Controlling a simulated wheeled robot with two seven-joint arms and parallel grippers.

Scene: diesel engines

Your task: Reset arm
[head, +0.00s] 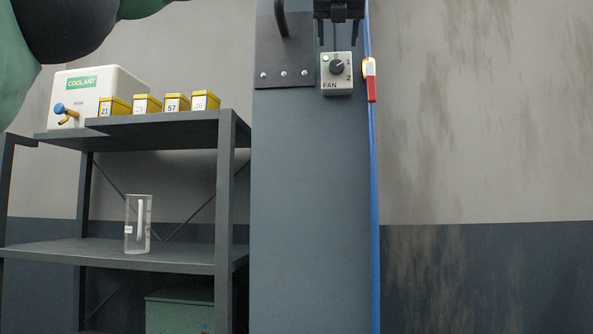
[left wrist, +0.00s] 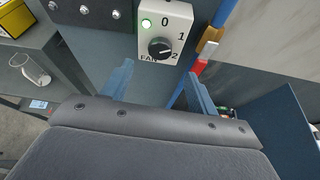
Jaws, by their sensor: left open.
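A pale fan switch box (head: 337,85) is mounted on the blue-grey column, with a black knob (head: 337,67), marks 0, 1 and 2, and a lit green lamp. In the head view the knob's pointer appears to face 1. The box also shows in the left wrist view (left wrist: 176,15), beyond the fingers. My left gripper (left wrist: 160,69) is open, with its two blue-grey fingers apart and nothing between them. In the head view a dark part of it (head: 340,12) shows at the top edge, above the box. My right gripper is out of view.
A blue pipe (head: 374,200) with a red-handled valve (head: 371,88) runs beside the column (head: 310,200). A metal handle (head: 281,20) is left of the box. Shelving (head: 226,190) holds a coolant tank (head: 125,83), several yellow bins (head: 172,103) and a clear jug (head: 137,225).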

